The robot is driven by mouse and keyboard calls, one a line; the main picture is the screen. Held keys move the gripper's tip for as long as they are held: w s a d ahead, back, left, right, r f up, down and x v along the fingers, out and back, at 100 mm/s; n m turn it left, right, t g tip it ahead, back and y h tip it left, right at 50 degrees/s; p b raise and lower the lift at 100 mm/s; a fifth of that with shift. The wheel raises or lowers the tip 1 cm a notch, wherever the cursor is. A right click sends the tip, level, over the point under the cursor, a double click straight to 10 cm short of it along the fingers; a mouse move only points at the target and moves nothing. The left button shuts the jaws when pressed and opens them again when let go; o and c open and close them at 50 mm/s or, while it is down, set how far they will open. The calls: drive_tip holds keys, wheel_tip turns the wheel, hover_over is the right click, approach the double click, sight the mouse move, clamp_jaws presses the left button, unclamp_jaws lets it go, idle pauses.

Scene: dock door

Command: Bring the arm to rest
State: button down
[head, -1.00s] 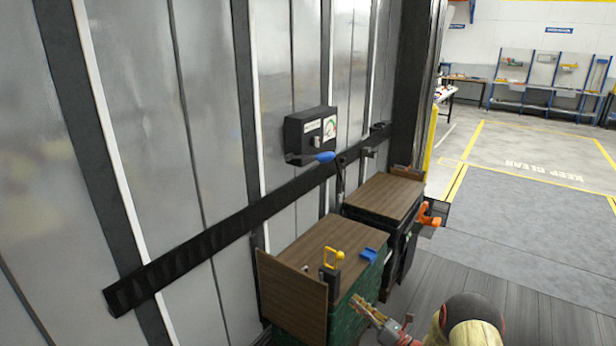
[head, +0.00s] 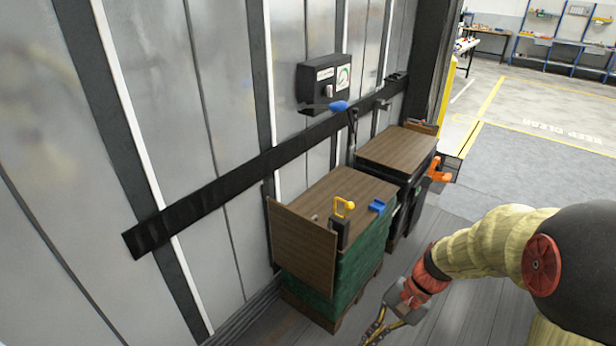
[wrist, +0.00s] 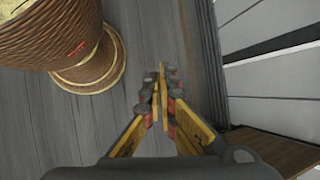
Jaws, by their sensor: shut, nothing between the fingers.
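My gripper (head: 376,328) hangs low at the bottom of the head view, at the end of my tan-sleeved arm. It is in front of and to the right of the green-wrapped pallet load, above the floor. In the wrist view my gripper (wrist: 162,75) has its yellow fingers drawn together at the tips, with nothing between them. The fingers point over bare grey floor (wrist: 150,25) and touch nothing that I can see.
A green-wrapped load (head: 355,255) with a wooden top carries a yellow-handled item (head: 342,210) and a blue piece (head: 377,206). A second wood-topped stack (head: 397,148) stands behind it. A black control box (head: 322,85) is by the metal wall. Open floor lies to the right.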

drive_tip(key=s+d+r+n+t+h, duration=0.2)
drive_tip(key=s+r+n+t+h, duration=0.1)
drive_tip(key=r, duration=0.7)
drive_tip(key=s+d+r+n+t+h, duration=0.2)
drive_tip(key=s+r, duration=0.5)
drive_tip(key=r, duration=0.4)
drive_tip(key=n+t+h, duration=0.1)
drive_tip(key=n+t, duration=0.1)
drive_tip(key=n, duration=0.1)
drive_tip(key=shift+t, duration=0.4)
drive_tip(key=shift+s, duration=0.1)
